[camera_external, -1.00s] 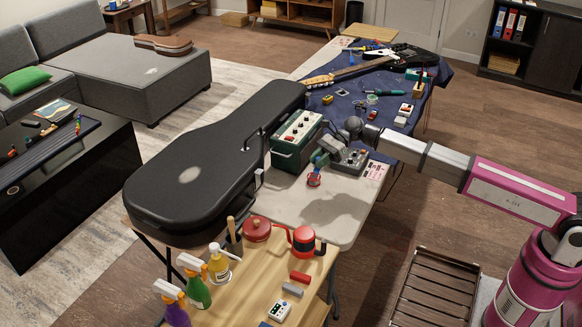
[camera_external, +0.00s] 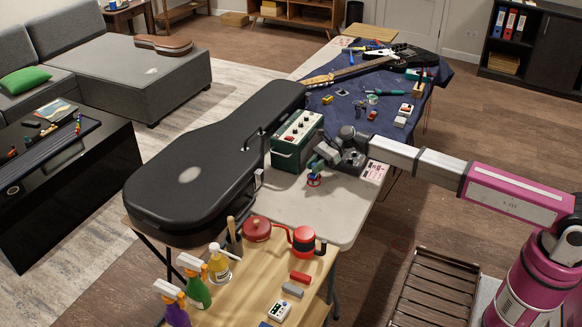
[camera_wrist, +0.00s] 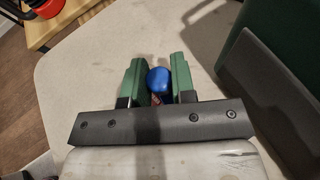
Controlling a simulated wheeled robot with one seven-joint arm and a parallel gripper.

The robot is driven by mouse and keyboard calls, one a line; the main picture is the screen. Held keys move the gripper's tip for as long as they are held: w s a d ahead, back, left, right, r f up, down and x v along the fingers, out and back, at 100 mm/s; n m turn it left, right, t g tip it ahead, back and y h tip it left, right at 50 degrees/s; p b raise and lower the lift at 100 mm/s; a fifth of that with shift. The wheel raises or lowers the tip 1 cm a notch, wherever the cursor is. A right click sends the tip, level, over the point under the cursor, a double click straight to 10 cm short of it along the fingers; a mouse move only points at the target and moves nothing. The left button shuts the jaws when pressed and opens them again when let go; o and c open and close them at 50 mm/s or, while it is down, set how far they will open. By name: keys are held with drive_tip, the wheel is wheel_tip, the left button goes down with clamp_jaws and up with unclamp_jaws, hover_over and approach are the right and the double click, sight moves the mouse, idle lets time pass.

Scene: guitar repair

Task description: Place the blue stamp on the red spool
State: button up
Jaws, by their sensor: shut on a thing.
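The blue stamp (camera_wrist: 158,78) shows its round blue top between the two green fingers of my gripper (camera_wrist: 157,83) in the wrist view. The fingers are shut on it. In the external view my gripper (camera_external: 315,170) points down over the pale tabletop, right at the red spool (camera_external: 314,183). The spool shows only as a small red bit below the fingertips. The stamp appears directly over the spool, but I cannot tell whether they touch. In the wrist view a small reddish patch shows under the stamp's top, and the rest is hidden.
A green amplifier (camera_external: 296,139) stands close to the left of my gripper, with the black guitar case (camera_external: 205,165) beyond it. The pale tabletop (camera_external: 325,215) in front is clear.

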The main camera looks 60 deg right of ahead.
drive_tip(key=o, duration=0.9)
drive_tip(key=shift+f, duration=0.1)
drive_tip(key=v, duration=1.2)
